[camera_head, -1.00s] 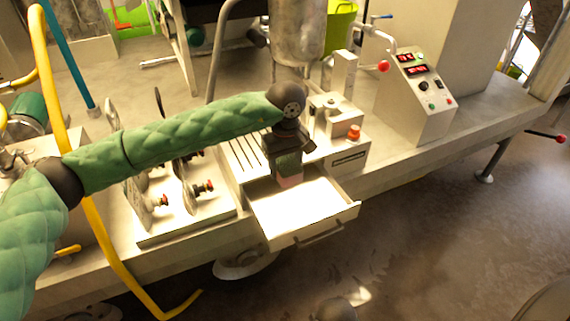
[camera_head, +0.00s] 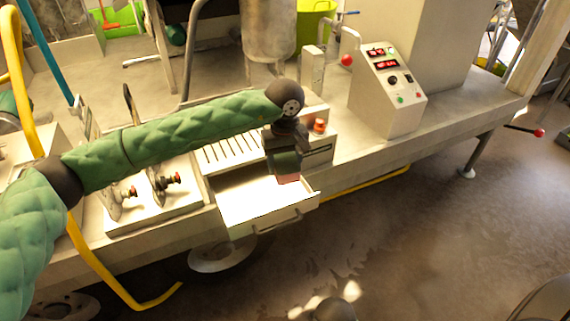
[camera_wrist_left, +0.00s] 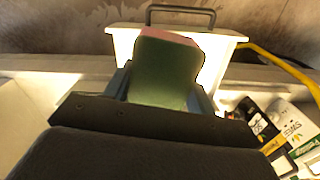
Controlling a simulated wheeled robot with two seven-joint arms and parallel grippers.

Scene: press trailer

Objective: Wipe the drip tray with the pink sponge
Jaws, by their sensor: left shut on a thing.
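The drip tray (camera_head: 255,205) is a pale drawer pulled out from the front of the machine on the trailer, with a bar handle on its front. My left gripper (camera_head: 287,168) is over the tray's right part, pointing down, shut on the sponge. The sponge's pink end (camera_head: 288,178) shows below the fingers in the head view. In the left wrist view the sponge (camera_wrist_left: 165,70) has a green body with a pink edge, and the tray (camera_wrist_left: 222,48) lies beyond it. I cannot tell whether the sponge touches the tray floor. My right gripper is not in view.
A panel with red-handled valves (camera_head: 150,205) stands left of the tray. A control box (camera_head: 390,92) with red displays is at the right. A yellow hose (camera_head: 90,250) hangs at the left. Labelled cards (camera_wrist_left: 292,125) show in the left wrist view. The floor in front is mostly open.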

